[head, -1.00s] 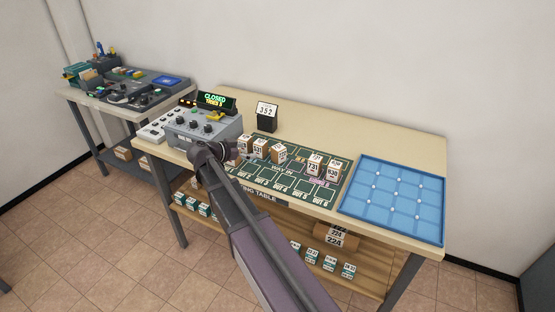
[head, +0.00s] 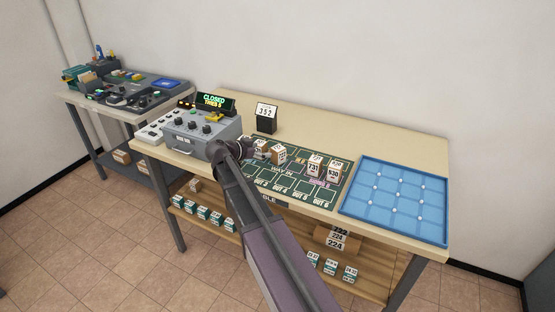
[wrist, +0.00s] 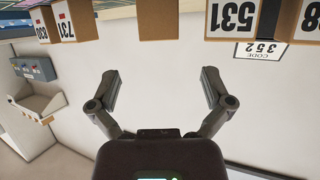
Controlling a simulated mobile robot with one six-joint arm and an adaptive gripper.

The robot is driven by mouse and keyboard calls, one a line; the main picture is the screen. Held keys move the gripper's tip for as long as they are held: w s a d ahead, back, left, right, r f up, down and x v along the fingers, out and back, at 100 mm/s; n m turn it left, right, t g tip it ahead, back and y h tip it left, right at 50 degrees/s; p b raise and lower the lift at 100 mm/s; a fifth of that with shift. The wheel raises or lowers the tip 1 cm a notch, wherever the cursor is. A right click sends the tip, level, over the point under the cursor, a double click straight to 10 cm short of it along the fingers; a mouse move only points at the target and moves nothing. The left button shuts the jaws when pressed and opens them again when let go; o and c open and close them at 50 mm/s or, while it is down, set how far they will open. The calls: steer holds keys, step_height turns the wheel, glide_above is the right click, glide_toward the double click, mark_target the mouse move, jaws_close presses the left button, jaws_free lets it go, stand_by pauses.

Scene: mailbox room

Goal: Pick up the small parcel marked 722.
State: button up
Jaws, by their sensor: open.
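I cannot read 722 on any parcel in these frames. Small brown parcels with white number labels stand on the dark green mat (head: 290,187), including 731 (head: 313,167), another at its right (head: 333,171), and two further left (head: 261,149) (head: 279,154). My gripper (wrist: 160,85) is open and empty; in the head view it is at the mat's left end, partly hidden by my arm. The wrist view is upside down: parcel 531 (wrist: 232,16), a parcel with no label showing (wrist: 158,18) and 731 (wrist: 73,20) line its top edge, apart from the fingers.
A grey control box (head: 200,135) stands left of the mat and a blue gridded tray (head: 394,200) right of it. A black stand shows code 352 (head: 266,115). Small boxes (head: 203,212) and a larger box (head: 335,240) sit on the lower shelf. The table's back strip is mostly clear.

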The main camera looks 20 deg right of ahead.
mark_target(277, 149)
steer(key=shift+x, duration=0.85)
steer(key=shift+b+x, duration=1.05)
steer(key=shift+x, duration=1.5)
steer(key=shift+s, duration=0.1)
steer(key=c, duration=1.2)
